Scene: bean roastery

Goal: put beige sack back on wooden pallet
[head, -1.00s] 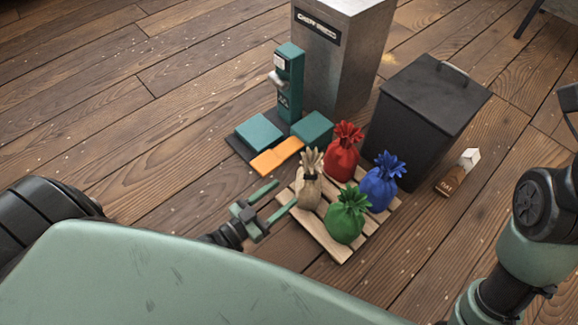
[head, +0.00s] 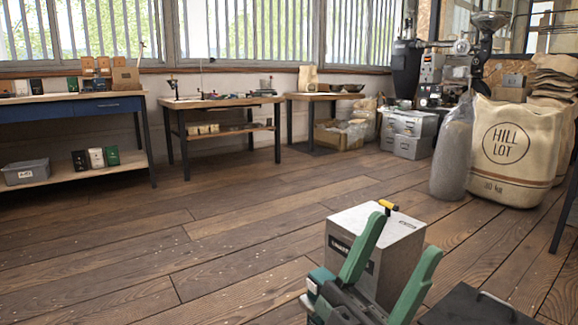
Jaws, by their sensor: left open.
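The fingers overlap the front of the grey metal bin (head: 401,226). My right gripper is not in view.
A black lidded bin (head: 468,309) is at the bottom right edge. A small yellow and black thing (head: 388,206) shows by the left fingertip. Benches line the back wall. Large HILL LOT sack (head: 510,150) stands right. The wooden floor at left is clear.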

